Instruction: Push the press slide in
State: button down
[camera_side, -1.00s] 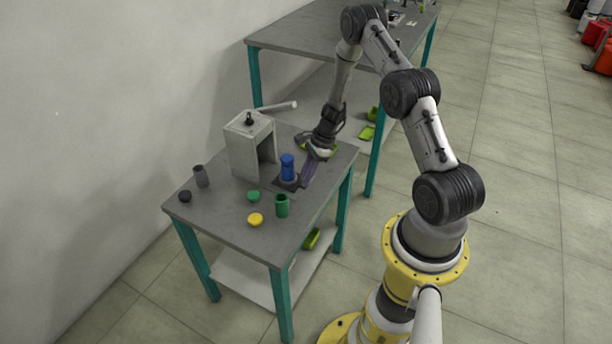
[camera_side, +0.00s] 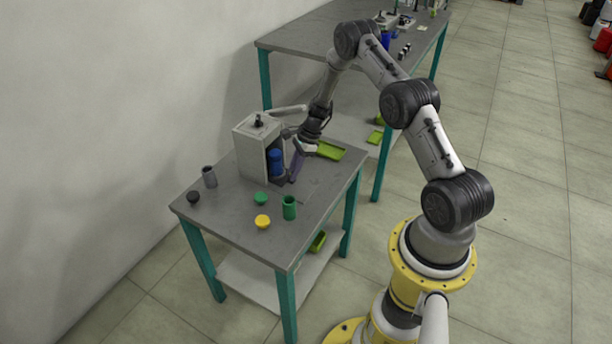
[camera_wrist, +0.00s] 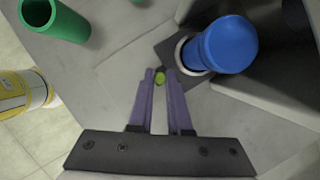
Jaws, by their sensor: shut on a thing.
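The press (camera_side: 250,150) is a grey box-shaped frame with an open front and a lever on top. Its dark slide plate (camera_wrist: 171,48) carries an upright blue container (camera_side: 275,160) with a domed top. In the side view the container stands at the mouth of the press, partly inside the frame. It also shows in the wrist view (camera_wrist: 228,45), close beside the press wall. My gripper (camera_side: 294,175) is low at the right of the press. In the wrist view its purple fingers (camera_wrist: 160,76) are closed around a small yellow-green knob (camera_wrist: 160,79) by the plate.
On the table (camera_side: 235,235) stand a green cup (camera_side: 289,208), a grey cup (camera_side: 209,177), and green (camera_side: 261,198), yellow (camera_side: 263,221) and black (camera_side: 193,197) caps. A lime tray (camera_side: 330,151) lies behind my gripper.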

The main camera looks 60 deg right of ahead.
jog(key=shift+w, duration=0.55)
jog(key=c, duration=0.8)
grip_release()
jog(key=shift+c, duration=0.2)
jog(key=shift+s, duration=0.1)
jog(key=shift+r, duration=0.1)
jog(key=v, duration=1.3)
jog(key=shift+r, duration=0.35)
